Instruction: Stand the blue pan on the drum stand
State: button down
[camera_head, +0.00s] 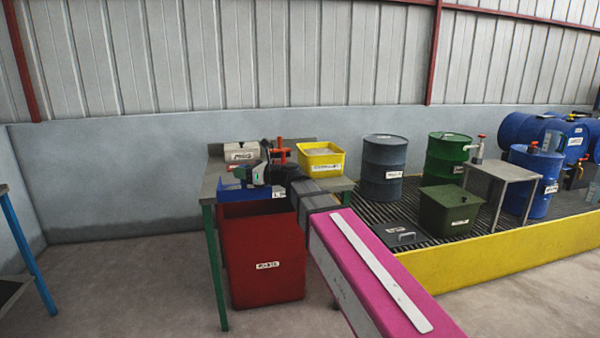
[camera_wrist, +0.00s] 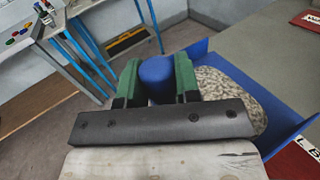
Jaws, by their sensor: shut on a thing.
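The blue pan (camera_head: 235,192) is at the front of the green-legged table, behind and above the red bin. In the wrist view its blue wall (camera_wrist: 222,66) surrounds a speckled, gravel-like filling. My gripper (camera_head: 264,174) is at the pan's side; in the wrist view its green fingers (camera_wrist: 157,82) are closed on a round blue part, which looks like the pan's handle. I cannot tell whether the pan rests on the table or is just above it. A small grey metal table (camera_head: 505,170) stands at the right among drums; I cannot tell whether it is the drum stand.
The table (camera_head: 213,185) also bears a white box (camera_head: 241,152) and a yellow tub (camera_head: 321,160). A red bin (camera_head: 265,255) stands in front. At right, a yellow-edged grating (camera_head: 500,248) holds several drums, a dark green box (camera_head: 449,210) and a flat lid (camera_head: 398,238).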

jog(key=s+d+f+m+t, duration=0.1)
jog(key=d+f, duration=0.5)
jog(key=d, duration=0.7)
jog(key=s+d+f+m+t+h, duration=0.1)
jog(key=d+f, duration=0.5)
jog(key=d, duration=0.6)
jog(key=s+d+f+m+t+h, duration=0.1)
jog(key=s+d+f+t, duration=0.2)
jog(key=d, duration=1)
notch_tip(320, 180, down, 4)
jog(key=shift+d+r+m, duration=0.1)
jog(key=shift+d+m, duration=0.2)
jog(key=shift+m, duration=0.1)
jog(key=shift+s, duration=0.1)
